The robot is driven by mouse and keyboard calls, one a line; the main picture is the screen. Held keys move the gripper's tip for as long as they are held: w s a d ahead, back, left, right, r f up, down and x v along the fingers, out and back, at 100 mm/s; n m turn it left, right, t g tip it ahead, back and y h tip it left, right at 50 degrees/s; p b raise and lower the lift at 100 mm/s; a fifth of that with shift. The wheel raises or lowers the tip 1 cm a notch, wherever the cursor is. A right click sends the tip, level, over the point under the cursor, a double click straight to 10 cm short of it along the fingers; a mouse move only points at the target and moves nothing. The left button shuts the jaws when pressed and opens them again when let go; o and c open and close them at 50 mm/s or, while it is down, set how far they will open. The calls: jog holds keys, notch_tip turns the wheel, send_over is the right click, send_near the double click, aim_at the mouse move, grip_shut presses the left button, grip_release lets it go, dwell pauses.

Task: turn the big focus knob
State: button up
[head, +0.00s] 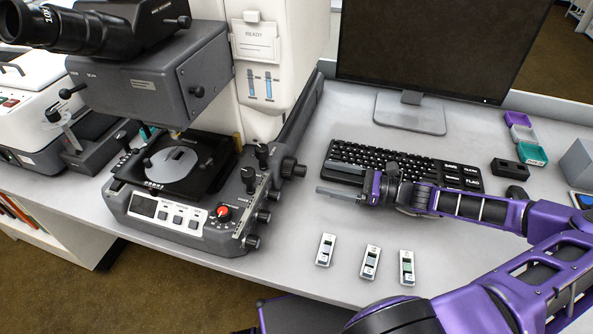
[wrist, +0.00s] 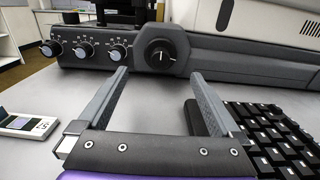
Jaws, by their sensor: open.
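The big focus knob (head: 292,168) is a dark round knob on the right side of the grey microscope base. In the wrist view the same knob (wrist: 160,54) shows face-on, dark with a light mark, on a rounded grey housing. My gripper (head: 325,180) is open and empty, to the right of the knob and pointing at it. In the wrist view my gripper's two fingers (wrist: 159,75) are spread wide, with the knob seen between and beyond their tips. A gap separates the fingertips from the knob; they do not touch it.
Several smaller knobs (wrist: 83,50) line the same side panel, left of the big one in the wrist view. A black keyboard (head: 400,163) lies close beside my gripper. Small slide-like pieces (head: 370,262) lie on the table in front. A monitor (head: 440,45) stands behind.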

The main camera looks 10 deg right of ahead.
aim_at(296, 170)
jog(key=x, duration=0.9)
jog(key=shift+w+a, duration=0.1)
jog(key=c, duration=1.3)
